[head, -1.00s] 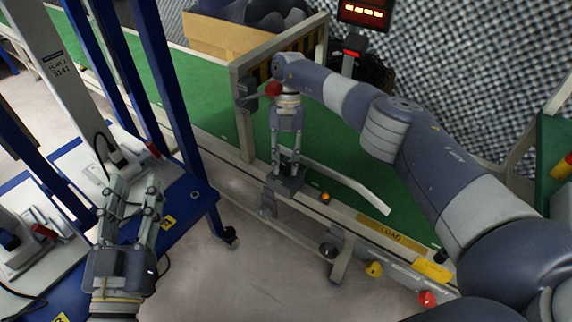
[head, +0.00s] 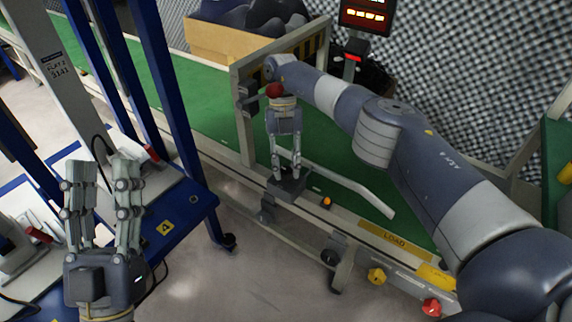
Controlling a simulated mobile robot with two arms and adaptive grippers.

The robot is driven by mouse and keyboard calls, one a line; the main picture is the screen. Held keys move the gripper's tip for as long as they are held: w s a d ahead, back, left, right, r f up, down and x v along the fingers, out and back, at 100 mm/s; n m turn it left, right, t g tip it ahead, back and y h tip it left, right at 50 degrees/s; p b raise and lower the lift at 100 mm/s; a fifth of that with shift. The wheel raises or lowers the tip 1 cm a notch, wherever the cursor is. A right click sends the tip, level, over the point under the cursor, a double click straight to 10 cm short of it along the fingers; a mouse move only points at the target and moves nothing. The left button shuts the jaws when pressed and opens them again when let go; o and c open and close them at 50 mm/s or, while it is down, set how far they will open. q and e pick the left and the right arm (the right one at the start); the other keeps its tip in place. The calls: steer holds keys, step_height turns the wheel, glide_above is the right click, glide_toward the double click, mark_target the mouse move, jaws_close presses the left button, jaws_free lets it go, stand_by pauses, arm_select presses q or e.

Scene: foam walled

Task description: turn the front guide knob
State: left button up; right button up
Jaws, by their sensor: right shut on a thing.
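My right gripper (head: 286,170) points down at the conveyor's near side rail. Its fingers are shut on the front guide knob, which is mostly hidden between the fingertips, above a dark grey bracket (head: 287,186). A pale grey guide rail (head: 350,184) runs from beside the bracket to the right over the green belt (head: 325,150). My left gripper (head: 102,168) is at the left, over the blue-framed table, with its fingers apart and nothing between them.
A blue-framed workstation (head: 185,210) is at left. Yellow (head: 376,276) and red (head: 432,307) buttons sit on the conveyor's front. Floor between is clear.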

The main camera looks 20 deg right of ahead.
steer(key=o, duration=1)
